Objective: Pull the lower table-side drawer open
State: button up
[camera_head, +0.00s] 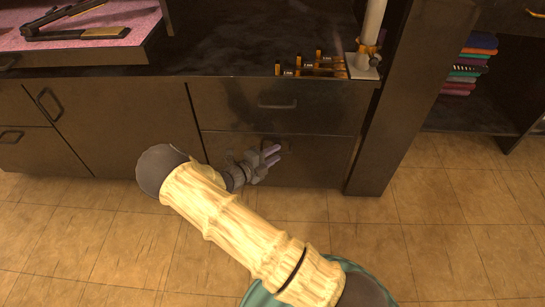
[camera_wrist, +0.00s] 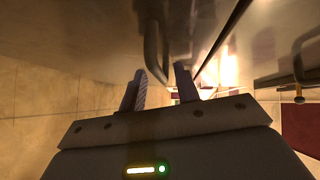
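The lower drawer (camera_head: 318,160) is a dark front under the tabletop, flush with the cabinet as far as I can tell. My gripper (camera_head: 271,154) is at this front in the head view and mostly hides the lower handle. In the wrist view the two fingers of my gripper (camera_wrist: 161,87) are apart. The dark lower handle (camera_wrist: 152,62) shows between them, near their tips, with visible space toward the right finger. I cannot tell whether the left finger touches it.
The upper drawer (camera_head: 230,100) is above, with its own handle (camera_head: 277,106). A dark table leg (camera_head: 388,140) stands to the right. Small items (camera_head: 318,66) lie on the tabletop. The tiled floor (camera_head: 330,225) in front of the drawers is clear apart from my arm.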

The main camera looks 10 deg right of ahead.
grip_shut()
jog(key=shift+s+a, duration=0.1)
jog(key=shift+s, duration=0.05)
